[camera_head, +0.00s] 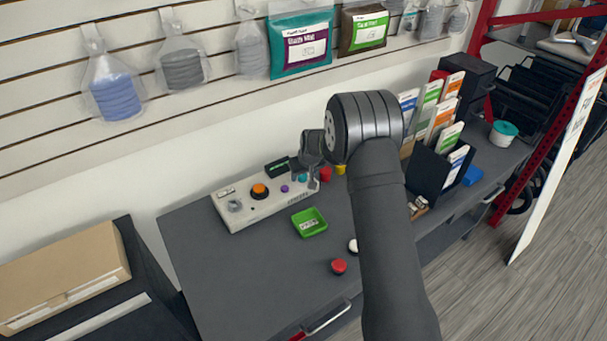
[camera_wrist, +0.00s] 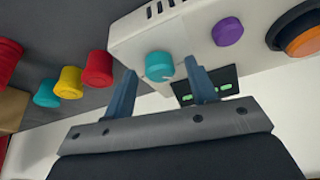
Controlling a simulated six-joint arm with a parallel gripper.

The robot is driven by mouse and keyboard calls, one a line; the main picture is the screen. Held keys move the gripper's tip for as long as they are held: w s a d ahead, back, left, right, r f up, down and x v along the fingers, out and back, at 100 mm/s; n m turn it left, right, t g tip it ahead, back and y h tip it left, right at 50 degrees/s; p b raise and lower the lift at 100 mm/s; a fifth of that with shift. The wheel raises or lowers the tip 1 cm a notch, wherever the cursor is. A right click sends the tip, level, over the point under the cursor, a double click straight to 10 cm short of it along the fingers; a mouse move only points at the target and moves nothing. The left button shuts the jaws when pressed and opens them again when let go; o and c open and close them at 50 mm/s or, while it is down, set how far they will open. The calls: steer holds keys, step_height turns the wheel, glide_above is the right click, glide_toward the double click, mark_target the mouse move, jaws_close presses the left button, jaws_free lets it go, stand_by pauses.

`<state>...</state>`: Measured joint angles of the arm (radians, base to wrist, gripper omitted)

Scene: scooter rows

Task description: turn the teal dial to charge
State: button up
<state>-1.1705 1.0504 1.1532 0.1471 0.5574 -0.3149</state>
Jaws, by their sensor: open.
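The teal dial (camera_wrist: 159,66) sits on the face of a white control panel (camera_wrist: 130,40), with a pale pointer mark on its cap. In the wrist view my gripper (camera_wrist: 160,80) is open, with one finger on each side of the dial in the picture; I cannot tell whether they touch it. In the head view my gripper (camera_head: 306,174) is over the right end of the panel (camera_head: 255,200), and the teal dial (camera_head: 302,177) shows small beside a finger. A dark display (camera_wrist: 208,86) with green marks lies beyond the dial; any "charge" label is unreadable.
A purple knob (camera_wrist: 228,32) and an orange button (camera_wrist: 298,32) share the panel. Loose red (camera_wrist: 97,68), yellow (camera_wrist: 69,82) and teal (camera_wrist: 46,94) knobs stand beside it. A green tray (camera_head: 309,222) lies in front. The desk's left front is clear.

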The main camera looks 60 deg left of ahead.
steer(key=shift+f, duration=0.1)
steer(key=c, duration=1)
steer(key=shift+o, duration=0.2)
steer(key=shift+m, duration=0.4)
steer(key=m+t, duration=0.1)
steer(key=m, duration=0.2)
steer(key=shift+s+a+t+h, duration=0.1)
steer(key=shift+s+t+h, duration=0.05)
steer(key=shift+t+h, duration=0.25)
steer(key=m+t+h, duration=0.1)
steer(key=m, duration=0.4)
steer(key=shift+s+a, duration=0.1)
steer(key=m+h, duration=0.1)
steer(key=m, duration=0.3)
steer(key=shift+a+t+h, duration=0.15)
steer(key=shift+t+h, duration=0.15)
steer(key=shift+h, duration=0.1)
steer(key=m+h, duration=0.1)
steer(key=m, duration=0.4)
steer(key=shift+a+h, duration=0.15)
steer(key=shift+h, duration=0.25)
